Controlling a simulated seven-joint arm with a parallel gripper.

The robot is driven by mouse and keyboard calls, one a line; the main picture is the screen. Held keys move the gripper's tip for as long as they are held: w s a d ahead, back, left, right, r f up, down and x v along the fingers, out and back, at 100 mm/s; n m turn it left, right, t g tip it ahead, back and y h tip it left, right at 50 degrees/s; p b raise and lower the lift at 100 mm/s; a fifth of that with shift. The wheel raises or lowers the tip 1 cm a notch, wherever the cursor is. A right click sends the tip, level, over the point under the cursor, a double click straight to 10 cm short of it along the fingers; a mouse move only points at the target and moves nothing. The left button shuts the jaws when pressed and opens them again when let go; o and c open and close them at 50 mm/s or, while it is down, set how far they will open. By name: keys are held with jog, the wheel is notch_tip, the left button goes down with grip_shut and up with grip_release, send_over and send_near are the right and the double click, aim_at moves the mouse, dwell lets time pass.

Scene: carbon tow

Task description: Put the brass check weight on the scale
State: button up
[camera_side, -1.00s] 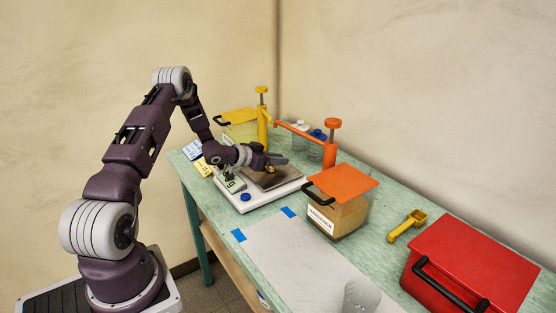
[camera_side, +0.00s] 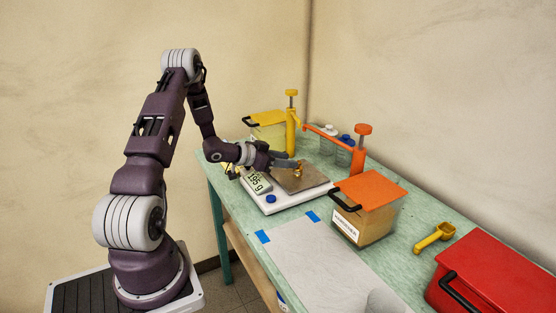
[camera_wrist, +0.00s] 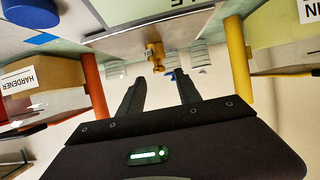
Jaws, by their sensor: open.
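The brass check weight (camera_side: 299,168) is a small golden piece standing on the metal pan of the white scale (camera_side: 291,200). In the wrist view, which looks upside down, the weight (camera_wrist: 155,57) sits against the scale pan, just beyond the fingertips and between their lines. My gripper (camera_side: 293,163) is low over the pan, at the weight's left side in the side view. In the wrist view the gripper's two dark fingers (camera_wrist: 160,80) are spread apart with nothing between them. The scale's display (camera_side: 259,182) shows large digits, seemingly 195 g.
A yellow clamp (camera_side: 291,125) and an orange clamp (camera_side: 360,150) stand behind the scale. An orange-lidded hardener box (camera_side: 365,212) is to its right. A yellow scoop (camera_side: 434,237) and red box (camera_side: 495,275) lie farther right. A taped pale sheet (camera_side: 315,255) covers the front.

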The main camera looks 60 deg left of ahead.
jog(key=v, duration=0.3)
jog(key=shift+s+r, duration=0.2)
jog(key=shift+r, duration=0.1)
jog(key=w+d+r+g+y, duration=0.3)
jog(key=d+r, duration=0.2)
jog(key=r, duration=0.5)
jog(key=s+d+r+g+y, duration=0.2)
jog(key=s+d+r, duration=0.4)
jog(key=d+r, duration=0.25)
jog(key=s+d+g+h, duration=0.3)
jog(key=s+d+h, duration=0.2)
jog(key=s+d, duration=1.4)
jog(key=s, duration=0.3)
jog(key=shift+s+d+f, duration=0.15)
jog(key=shift+s+f, duration=0.05)
jog(key=shift+s, duration=0.2)
